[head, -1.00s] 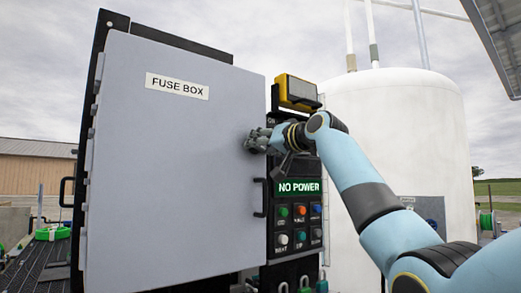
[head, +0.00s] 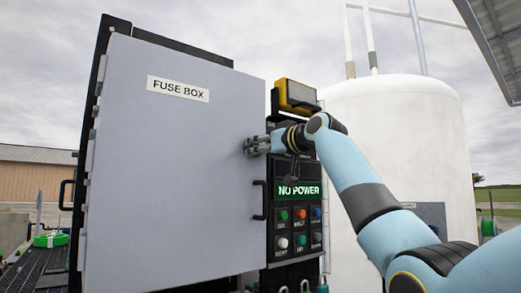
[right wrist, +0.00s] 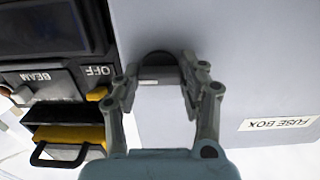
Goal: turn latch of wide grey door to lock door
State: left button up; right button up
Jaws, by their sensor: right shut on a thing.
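The wide grey door (head: 175,150) labelled FUSE BOX fills the left half of the head view and looks closed against its cabinet. It also shows in the right wrist view (right wrist: 230,60). Its latch (right wrist: 158,74), a grey piece with a dark rounded part, sits near the door's edge in the wrist view. My right gripper (head: 252,146) is at the door's right edge, its fingers on either side of the latch in the wrist view (right wrist: 158,88), shut on it. The latch is hidden by the gripper in the head view. My left gripper is not in view.
A control panel (head: 296,216) with coloured buttons and a lit NO POWER sign stands right of the door. A black handle (head: 259,200) sticks out below my gripper. A yellow-framed box (head: 297,95) is above. A white tank (head: 400,150) stands behind my right arm.

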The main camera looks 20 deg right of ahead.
jog(key=shift+f, duration=0.1)
jog(key=o, duration=1.2)
jog(key=shift+c, duration=0.2)
jog(key=shift+s+d, duration=0.1)
jog(key=shift+s, duration=0.05)
jog(key=v, duration=1.1)
jog(key=shift+s, duration=0.3)
